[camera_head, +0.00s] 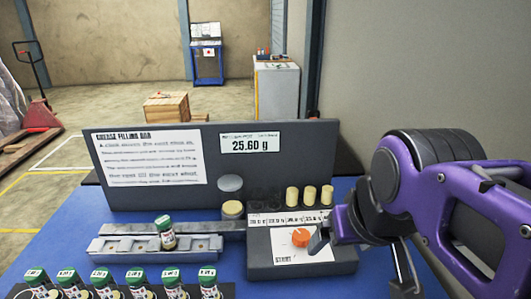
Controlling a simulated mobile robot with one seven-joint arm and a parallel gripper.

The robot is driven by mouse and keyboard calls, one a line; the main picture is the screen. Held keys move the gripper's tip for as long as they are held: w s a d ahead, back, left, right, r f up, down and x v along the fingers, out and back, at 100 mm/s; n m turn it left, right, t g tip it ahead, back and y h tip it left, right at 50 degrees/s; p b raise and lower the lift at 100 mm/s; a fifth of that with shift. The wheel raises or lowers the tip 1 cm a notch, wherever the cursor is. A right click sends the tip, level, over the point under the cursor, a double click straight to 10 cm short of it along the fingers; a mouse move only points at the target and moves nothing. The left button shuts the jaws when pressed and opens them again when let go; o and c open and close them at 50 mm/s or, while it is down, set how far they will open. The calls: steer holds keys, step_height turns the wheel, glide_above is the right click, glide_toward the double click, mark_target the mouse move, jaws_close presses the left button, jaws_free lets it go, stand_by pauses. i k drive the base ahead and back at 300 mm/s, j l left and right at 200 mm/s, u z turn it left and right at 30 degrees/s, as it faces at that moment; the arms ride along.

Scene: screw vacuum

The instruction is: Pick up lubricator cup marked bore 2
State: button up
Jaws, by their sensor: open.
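Several small lubricator cups with green caps and white labels stand in a row in a dark rack along the front edge, including a front cup (172,280) and the rightmost cup (210,284). Their lower parts are cut off by the picture edge. Another green-capped cup (166,232) stands, slightly tilted, on a grey slotted rail behind the row. The marks are too small to tell which cup is bore 2. My gripper (362,262) is open at the right, beside the orange knob, apart from all the cups. No cup shows between its fingers.
A grey filling station (300,262) with an orange knob (301,237) and several yellow cylinders stands right of the rail. A dark panel (215,165) with an instruction sheet and a 25.60 g display rises behind. Bare blue tabletop (62,236) shows at the left.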

mark_target(164, 227)
steer(key=j+u, duration=0.15)
steer(key=u, duration=0.35)
steer(key=j+u, duration=0.2)
steer(key=u, duration=0.3)
